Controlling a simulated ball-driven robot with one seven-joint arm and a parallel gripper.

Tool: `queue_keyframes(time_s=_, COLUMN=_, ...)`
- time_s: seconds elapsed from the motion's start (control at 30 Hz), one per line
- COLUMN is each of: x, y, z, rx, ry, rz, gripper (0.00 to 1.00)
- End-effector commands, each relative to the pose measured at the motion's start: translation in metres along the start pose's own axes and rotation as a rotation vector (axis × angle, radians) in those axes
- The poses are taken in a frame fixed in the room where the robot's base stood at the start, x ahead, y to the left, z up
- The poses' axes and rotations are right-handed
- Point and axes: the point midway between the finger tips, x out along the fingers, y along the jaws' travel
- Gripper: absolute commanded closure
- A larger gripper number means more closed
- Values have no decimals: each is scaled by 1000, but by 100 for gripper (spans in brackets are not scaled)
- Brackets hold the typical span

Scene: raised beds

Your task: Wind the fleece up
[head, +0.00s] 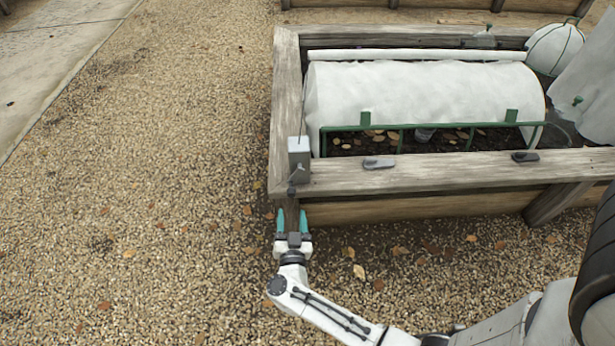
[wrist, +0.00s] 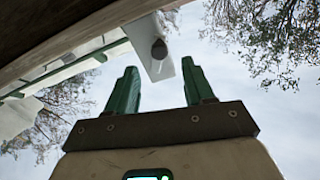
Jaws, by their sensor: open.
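The white fleece (head: 420,92) lies arched over the raised bed, with a pale roll or tube (head: 415,55) along its far edge. My gripper (head: 292,212), with teal fingers, is open and empty just in front of that corner, below the knob.
The wooden bed rim (head: 440,172) runs close by my gripper. A green rail (head: 430,127) lines the fleece's front. Other white covers (head: 556,48) stand at right. Gravel (head: 150,190) at left is clear.

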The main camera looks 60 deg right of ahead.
Motion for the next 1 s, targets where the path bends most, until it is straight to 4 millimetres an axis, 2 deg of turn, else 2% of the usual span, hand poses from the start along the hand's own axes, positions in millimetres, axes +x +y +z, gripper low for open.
queue_keyframes(time_s=0.13, x=-6, y=-9, z=0, rx=-145, ry=1, rz=-16, gripper=48)
queue_keyframes(time_s=0.33, x=2, y=-11, z=2, rx=-186, ry=3, rz=-17, gripper=48)
queue_keyframes(time_s=0.8, x=81, y=-12, z=3, rx=-183, ry=2, rz=-17, gripper=48)
queue_keyframes(time_s=1.0, x=97, y=-12, z=2, rx=-183, ry=1, rz=-18, gripper=48)
